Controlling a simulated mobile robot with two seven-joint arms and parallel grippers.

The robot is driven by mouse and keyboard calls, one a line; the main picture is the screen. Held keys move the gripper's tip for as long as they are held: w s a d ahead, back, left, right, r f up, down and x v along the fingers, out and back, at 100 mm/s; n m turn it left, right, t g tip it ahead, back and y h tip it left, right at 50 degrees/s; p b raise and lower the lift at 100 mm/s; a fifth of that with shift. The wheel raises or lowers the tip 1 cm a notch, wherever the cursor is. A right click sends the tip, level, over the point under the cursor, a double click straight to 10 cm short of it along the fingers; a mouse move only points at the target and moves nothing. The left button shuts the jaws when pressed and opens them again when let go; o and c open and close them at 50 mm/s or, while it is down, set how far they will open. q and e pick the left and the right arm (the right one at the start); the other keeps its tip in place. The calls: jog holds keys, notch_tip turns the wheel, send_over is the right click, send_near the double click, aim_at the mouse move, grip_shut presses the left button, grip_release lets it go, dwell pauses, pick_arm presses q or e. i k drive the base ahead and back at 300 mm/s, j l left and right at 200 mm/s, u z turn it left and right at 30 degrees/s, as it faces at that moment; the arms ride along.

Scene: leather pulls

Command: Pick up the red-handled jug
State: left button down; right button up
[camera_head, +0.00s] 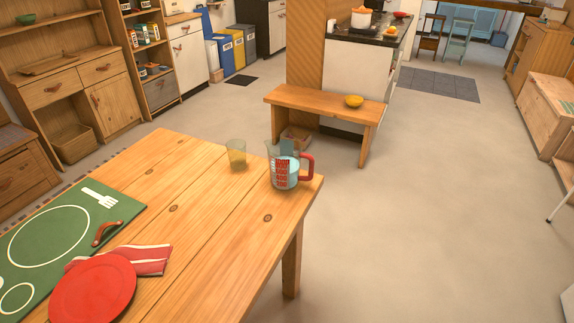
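The red-handled jug (284,172) is a clear measuring jug with red markings. It stands upright near the far right corner of the wooden table (222,226). Its red handle (307,166) points to the right, close to the table's right edge. Something pale blue shows inside or through the jug; I cannot tell which. Neither of my grippers shows in the head view.
A clear glass (237,155) stands just left of the jug. A red plate (93,290), a striped cloth (148,259) and a green mat (75,232) lie at the table's left. Floor right of the table is clear.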

aim_at(291, 166)
jog(key=i+l+z, duration=0.6)
jog(key=i, duration=0.3)
